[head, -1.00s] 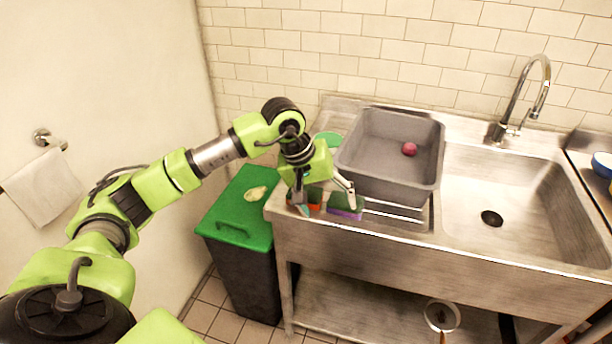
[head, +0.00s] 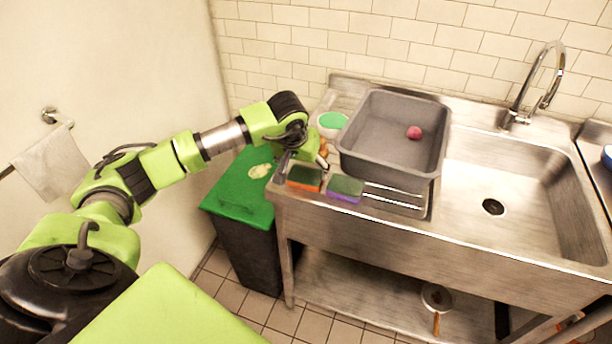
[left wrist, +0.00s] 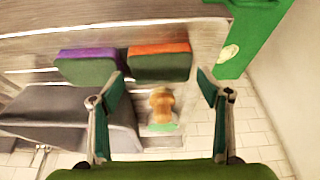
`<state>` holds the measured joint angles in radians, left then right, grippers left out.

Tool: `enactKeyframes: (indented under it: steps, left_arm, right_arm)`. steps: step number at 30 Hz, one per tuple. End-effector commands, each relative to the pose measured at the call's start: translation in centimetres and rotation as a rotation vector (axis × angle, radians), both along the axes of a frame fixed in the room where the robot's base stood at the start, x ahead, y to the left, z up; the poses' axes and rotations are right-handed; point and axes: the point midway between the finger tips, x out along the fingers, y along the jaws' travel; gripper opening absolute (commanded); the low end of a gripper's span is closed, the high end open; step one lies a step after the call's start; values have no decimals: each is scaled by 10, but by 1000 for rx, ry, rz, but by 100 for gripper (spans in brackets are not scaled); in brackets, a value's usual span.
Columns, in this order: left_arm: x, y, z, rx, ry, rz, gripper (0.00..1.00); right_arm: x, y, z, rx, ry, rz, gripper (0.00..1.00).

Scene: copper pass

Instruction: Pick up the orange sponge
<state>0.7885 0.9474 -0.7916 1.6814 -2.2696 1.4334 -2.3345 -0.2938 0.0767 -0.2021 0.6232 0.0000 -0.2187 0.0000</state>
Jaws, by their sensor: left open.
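The orange sponge (head: 304,178), with a dark green top and an orange side, lies flat on the left end of the steel counter. It also shows in the left wrist view (left wrist: 160,62). A purple sponge (head: 345,188) with a green top lies just right of it. My left gripper (left wrist: 160,80) is open and empty. In the left wrist view the orange sponge lies ahead, between the spread fingers, with no contact visible. In the head view the gripper is behind the sponge, partly hidden by its own wrist. My right gripper is out of view.
A grey tub (head: 388,165) holding a pink ball (head: 414,132) stands right of the sponges. A green bowl (head: 332,121) and a brown object (left wrist: 161,103) are behind them. A green-lidded bin (head: 240,200) stands left of the counter. The sink (head: 520,185) is at right.

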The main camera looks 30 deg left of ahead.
Motion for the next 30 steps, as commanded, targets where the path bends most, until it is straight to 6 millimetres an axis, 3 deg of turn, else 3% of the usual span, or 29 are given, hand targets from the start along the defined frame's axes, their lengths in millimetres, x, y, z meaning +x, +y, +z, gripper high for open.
enactKeyframes:
  steps: [4,10,17,19,30]
  left_arm:
    - [9,3,-15,-3,6,3,70]
    - [16,5,-34,-1,3,0,70]
    - [17,6,-36,0,1,0,70]
    - [17,6,-36,0,1,0,58]
    - [17,6,-35,-1,1,1,58]
  right_arm:
    - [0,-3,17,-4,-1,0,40]
    - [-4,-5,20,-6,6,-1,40]
    - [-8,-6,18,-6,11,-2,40]
    - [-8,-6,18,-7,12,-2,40]
    - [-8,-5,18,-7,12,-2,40]
